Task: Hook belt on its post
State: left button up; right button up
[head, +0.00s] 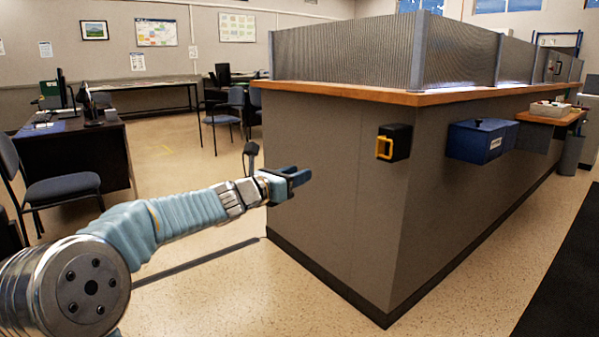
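A black box with a yellow frame on its left end (394,143) is fixed to the grey side of the counter, and looks like the belt's housing. No drawn-out length of belt shows. I cannot make out a post for it with certainty. My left gripper (289,182), with dark blue fingers, reaches in from the left in front of the counter's near left side. It is apart from the black and yellow box, to its left and lower. No held thing shows in it, and the gap between its fingers is unclear. My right gripper is out of view.
The counter (345,210) has a wooden top and ribbed screens. A blue box (480,140) hangs on its side, with a tray (549,109) on a shelf beyond. A desk (75,160) and chair (62,188) stand left. Floor in front is clear; a dark mat (565,270) lies right.

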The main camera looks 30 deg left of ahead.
pick_arm(q)
jog(key=shift+w+d, duration=0.15)
jog(key=shift+w, duration=0.65)
grip_shut()
jog(key=c, duration=0.6)
grip_release()
jog(key=shift+c, duration=0.2)
jog(key=o, duration=0.6)
jog(key=shift+o, duration=0.2)
jog(key=s+a+b, duration=0.1)
jog(key=s+a, duration=0.1)
jog(key=s, duration=1.1)
jog(key=shift+s+a, duration=0.3)
jog(key=shift+a, duration=0.05)
